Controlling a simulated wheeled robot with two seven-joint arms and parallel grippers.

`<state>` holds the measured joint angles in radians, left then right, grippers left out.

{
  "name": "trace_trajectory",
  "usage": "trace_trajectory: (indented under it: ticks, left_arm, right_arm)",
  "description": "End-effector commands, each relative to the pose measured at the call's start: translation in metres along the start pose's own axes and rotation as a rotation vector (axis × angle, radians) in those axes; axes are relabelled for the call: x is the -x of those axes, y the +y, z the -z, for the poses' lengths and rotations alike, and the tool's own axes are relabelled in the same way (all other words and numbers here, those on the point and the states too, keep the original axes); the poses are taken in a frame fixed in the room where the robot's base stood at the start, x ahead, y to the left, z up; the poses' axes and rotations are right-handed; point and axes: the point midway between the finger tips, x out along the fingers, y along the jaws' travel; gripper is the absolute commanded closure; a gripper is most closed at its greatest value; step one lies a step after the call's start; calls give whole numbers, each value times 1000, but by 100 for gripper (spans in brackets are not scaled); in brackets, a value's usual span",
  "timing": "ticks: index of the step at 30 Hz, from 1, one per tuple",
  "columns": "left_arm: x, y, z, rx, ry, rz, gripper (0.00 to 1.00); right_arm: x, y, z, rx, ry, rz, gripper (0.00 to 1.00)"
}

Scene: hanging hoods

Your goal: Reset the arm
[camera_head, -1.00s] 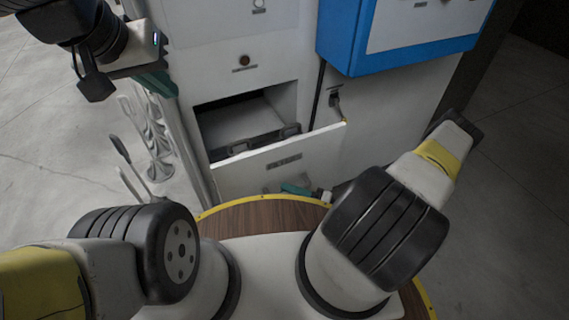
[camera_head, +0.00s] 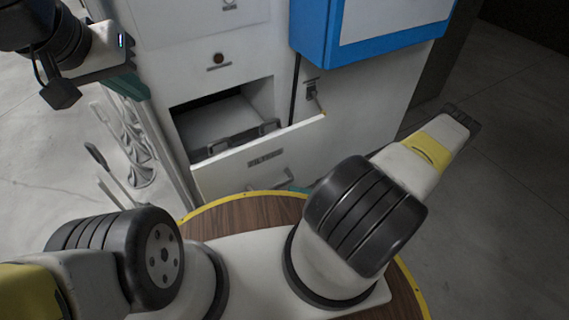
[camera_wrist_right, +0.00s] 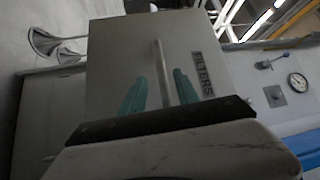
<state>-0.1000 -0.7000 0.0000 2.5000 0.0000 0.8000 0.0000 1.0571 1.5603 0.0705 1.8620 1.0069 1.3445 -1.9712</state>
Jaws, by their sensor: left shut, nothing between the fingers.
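My left gripper (camera_head: 128,84), at the upper left of the head view, is shut and empty, with teal fingers beside the cabinet's left edge. The white drawer (camera_head: 222,168) stands open in the cabinet, with a bar handle (camera_head: 272,182) on its front. In the right wrist view its front (camera_wrist_right: 115,60) bears the label "FILTERS" and the handle (camera_wrist_right: 161,75) stands upright in the picture. My right gripper (camera_wrist_right: 160,95) is open, its teal fingers apart on either side of the handle in the picture. Whether they touch it, I cannot tell. In the head view my arm mostly hides this gripper.
A blue-framed box (camera_head: 318,45) juts from the cabinet (camera_head: 360,100) above right of the drawer. Metallic stands (camera_head: 135,165) are on the floor at the left. A gauge (camera_wrist_right: 298,82) shows in the right wrist view. The floor (camera_head: 500,190) at the right is clear.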

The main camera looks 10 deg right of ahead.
Motion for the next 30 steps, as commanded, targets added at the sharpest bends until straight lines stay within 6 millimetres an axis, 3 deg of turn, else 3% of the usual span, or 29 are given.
trace_trajectory:
  ticks: [10,14,20,30]
  left_arm:
    - [0,0,0,0,0,0,100]
    - [0,0,0,0,0,0,100]
    - [0,0,0,0,0,0,100]
    - [0,0,0,0,0,0,100]
  right_arm:
    - [0,-1,1,0,-3,-1,62]
    - [1,-11,8,-4,-57,-22,62]
    - [1,-53,28,-26,-265,-125,62]
    - [-13,-157,57,-28,-629,-481,62]
